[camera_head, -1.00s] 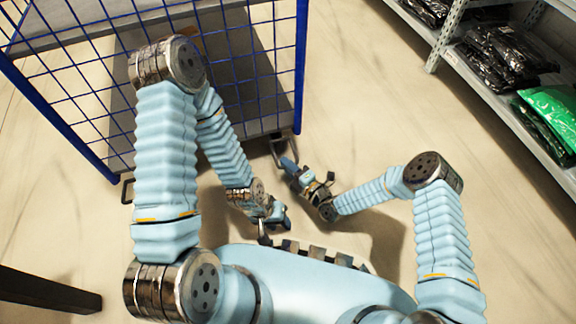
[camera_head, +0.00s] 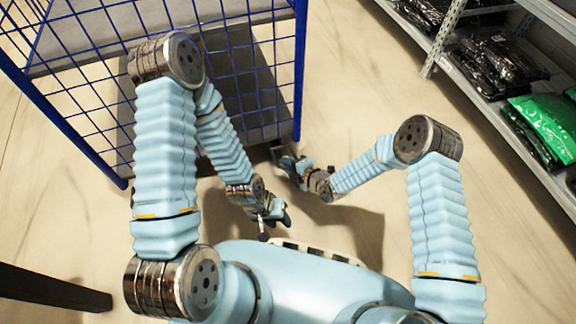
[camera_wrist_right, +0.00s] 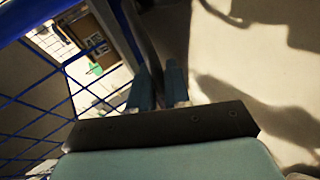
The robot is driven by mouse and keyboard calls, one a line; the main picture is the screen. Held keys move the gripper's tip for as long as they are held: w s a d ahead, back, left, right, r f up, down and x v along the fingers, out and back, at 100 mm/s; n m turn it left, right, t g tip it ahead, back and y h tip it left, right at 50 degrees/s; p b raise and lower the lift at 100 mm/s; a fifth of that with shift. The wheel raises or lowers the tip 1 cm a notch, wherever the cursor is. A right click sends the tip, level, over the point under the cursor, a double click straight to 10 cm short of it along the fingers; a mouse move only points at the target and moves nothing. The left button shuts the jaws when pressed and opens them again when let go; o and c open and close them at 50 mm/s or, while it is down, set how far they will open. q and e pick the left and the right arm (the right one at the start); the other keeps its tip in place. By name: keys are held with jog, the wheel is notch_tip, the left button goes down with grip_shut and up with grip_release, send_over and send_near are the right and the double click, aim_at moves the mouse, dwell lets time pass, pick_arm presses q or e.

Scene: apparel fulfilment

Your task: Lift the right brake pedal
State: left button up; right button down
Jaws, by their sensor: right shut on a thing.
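The right brake pedal (camera_head: 277,152) is a small dark piece at the lower right corner of the blue wire-mesh cart (camera_head: 299,60). My right gripper (camera_head: 289,163) is at the pedal in the head view and is shut on it; the fingers hide part of it. In the right wrist view, the two blue-grey fingers of my right gripper (camera_wrist_right: 159,85) stand close together, with a dark shape between and beyond them that is too dim to make out. My left gripper (camera_head: 276,213) hangs lower and to the left, near my body; its finger gap is too small to tell.
The cart's mesh side and grey deck fill the upper left. A shelf rack (camera_head: 480,98) with black bagged items and a green package (camera_head: 545,125) stands at right. A dark bar (camera_head: 50,288) juts in at lower left. Open floor (camera_head: 350,60) lies between cart and rack.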

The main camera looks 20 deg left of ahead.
jog(key=shift+w+r, duration=0.15)
jog(key=shift+r, duration=0.25)
jog(key=c, duration=1.2)
grip_release()
jog(key=shift+o, duration=0.2)
jog(key=p+v, duration=0.1)
jog(key=v, duration=1.2)
jog(key=shift+s+d+p, duration=0.25)
jog(key=shift+d+p, duration=0.1)
jog(key=shift+p, duration=0.05)
jog(key=shift+r, duration=0.1)
